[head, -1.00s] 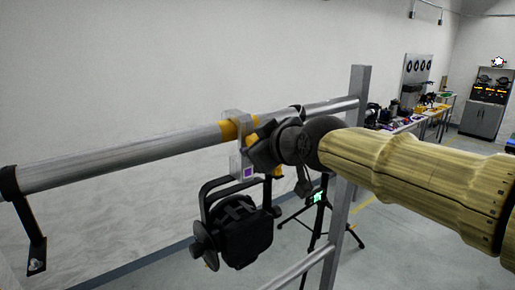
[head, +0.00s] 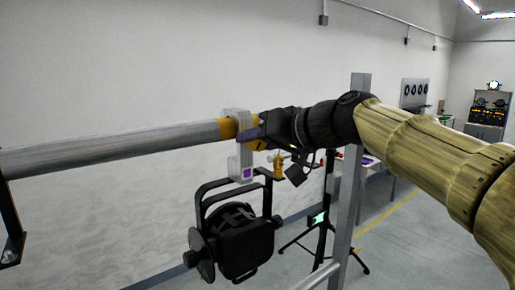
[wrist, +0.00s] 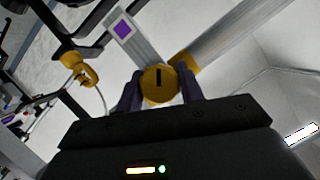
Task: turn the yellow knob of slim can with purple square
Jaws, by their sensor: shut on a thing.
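The slim can (head: 238,232) is black and hangs in its yoke below the metal pipe. Its clamp (head: 243,160) is grey and carries a purple square (head: 247,173), which also shows in the wrist view (wrist: 123,29). My gripper (head: 254,134) is at the right side of the clamp. In the wrist view my gripper (wrist: 160,88) has a finger on each side of the round yellow knob (wrist: 158,84) and is shut on it. The knob's dark slot stands upright in that view. In the head view the knob is mostly hidden by my gripper.
The pipe (head: 110,148) runs across with yellow tape beside the clamp. A yellow part (head: 279,167) hangs just below my gripper. A grey upright post (head: 345,200) and a black tripod (head: 318,228) stand to the right.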

